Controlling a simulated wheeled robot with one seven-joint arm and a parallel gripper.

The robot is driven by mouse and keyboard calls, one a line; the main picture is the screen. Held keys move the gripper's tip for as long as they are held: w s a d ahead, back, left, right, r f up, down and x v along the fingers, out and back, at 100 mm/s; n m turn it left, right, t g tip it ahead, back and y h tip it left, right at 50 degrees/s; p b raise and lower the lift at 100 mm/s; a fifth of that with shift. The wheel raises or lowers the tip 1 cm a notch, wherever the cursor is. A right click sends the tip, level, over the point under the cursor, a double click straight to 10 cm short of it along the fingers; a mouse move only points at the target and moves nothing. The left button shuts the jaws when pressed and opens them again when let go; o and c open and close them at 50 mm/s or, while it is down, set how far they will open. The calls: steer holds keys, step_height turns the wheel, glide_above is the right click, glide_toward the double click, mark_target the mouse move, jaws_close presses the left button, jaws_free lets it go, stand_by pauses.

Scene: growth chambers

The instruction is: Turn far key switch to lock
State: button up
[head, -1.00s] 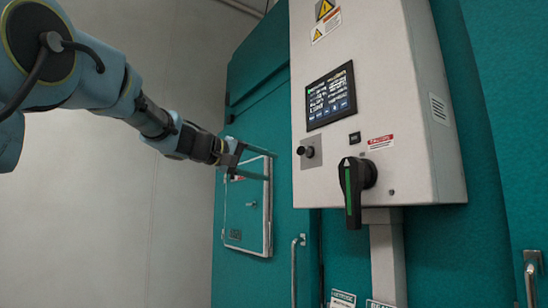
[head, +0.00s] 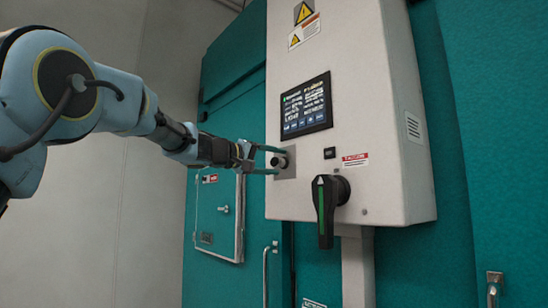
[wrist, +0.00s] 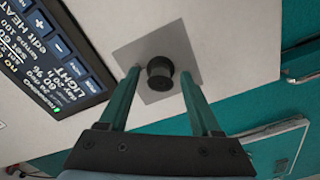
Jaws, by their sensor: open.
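The key switch (head: 279,162) is a small round black knob on a square grey plate on the face of the pale control box, below the screen. The wrist view shows the knob (wrist: 160,73) end-on, on its grey plate (wrist: 131,54). My gripper (head: 280,160) is open at the switch, its two teal fingers pointing at the plate. In the wrist view, the fingers of my gripper (wrist: 160,78) lie on either side of the knob, with a gap on each side. I cannot tell whether the fingertips touch the plate.
A large black rotary handle (head: 325,208) with a green stripe juts out to the right of the switch. The lit screen (head: 306,106) is above it. A framed hatch (head: 217,215) is on the teal chamber wall, below my arm. A vertical door handle (head: 266,275) stands lower down.

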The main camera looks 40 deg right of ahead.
jaws_close()
stand_by(0.6)
